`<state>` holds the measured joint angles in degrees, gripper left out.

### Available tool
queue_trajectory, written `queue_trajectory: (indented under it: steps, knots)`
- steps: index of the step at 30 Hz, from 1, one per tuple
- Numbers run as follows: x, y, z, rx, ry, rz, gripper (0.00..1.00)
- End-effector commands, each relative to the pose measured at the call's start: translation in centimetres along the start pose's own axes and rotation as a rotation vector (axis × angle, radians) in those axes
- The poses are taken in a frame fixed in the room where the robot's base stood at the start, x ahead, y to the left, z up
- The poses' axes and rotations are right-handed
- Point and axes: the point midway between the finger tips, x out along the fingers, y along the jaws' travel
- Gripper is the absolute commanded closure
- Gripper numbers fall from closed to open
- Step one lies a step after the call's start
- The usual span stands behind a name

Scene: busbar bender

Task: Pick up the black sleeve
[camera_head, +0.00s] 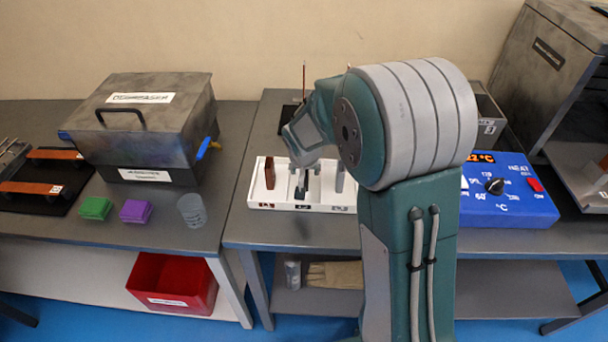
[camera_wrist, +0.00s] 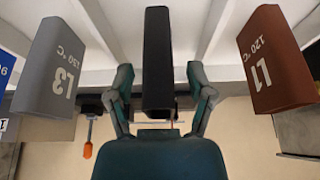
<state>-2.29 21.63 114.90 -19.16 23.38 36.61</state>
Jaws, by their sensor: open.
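The black sleeve (camera_head: 301,184) stands in the middle of a white tray (camera_head: 262,201) in the head view. It is also in the middle of the wrist view (camera_wrist: 157,50), upright between my two fingers. My gripper (camera_head: 304,169) is open above the tray, with its fingers on either side of the black sleeve. The wrist view shows gaps between the sleeve and both fingertips of my gripper (camera_wrist: 159,76). The sleeve's lower part is hard to make out in the head view.
A brown sleeve marked L1 (camera_wrist: 277,62) and a grey sleeve marked L3 (camera_wrist: 48,70) flank the black one. A blue heat control box (camera_head: 508,205) stands right of my arm. A grey lidded box (camera_head: 143,130), green block (camera_head: 95,208) and purple block (camera_head: 135,211) are left.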

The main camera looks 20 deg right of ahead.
Motion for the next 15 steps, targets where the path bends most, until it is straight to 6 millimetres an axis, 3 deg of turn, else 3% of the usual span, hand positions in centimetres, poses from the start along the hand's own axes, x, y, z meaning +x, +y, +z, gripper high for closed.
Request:
queue_trajectory:
  steps: [3,4,6,9,15]
  knots:
    - [-0.07,-0.12,0.00,-0.001,0.001,0.001,0.31]
    - [-0.07,-0.17,0.02,-0.002,0.001,0.002,0.36]
    - [-0.09,-0.22,0.03,-0.002,0.001,0.002,0.67]
    - [-0.09,-0.22,0.03,-0.002,0.001,0.002,0.98]
    - [-0.08,-0.22,0.03,-0.002,0.001,0.002,0.99]
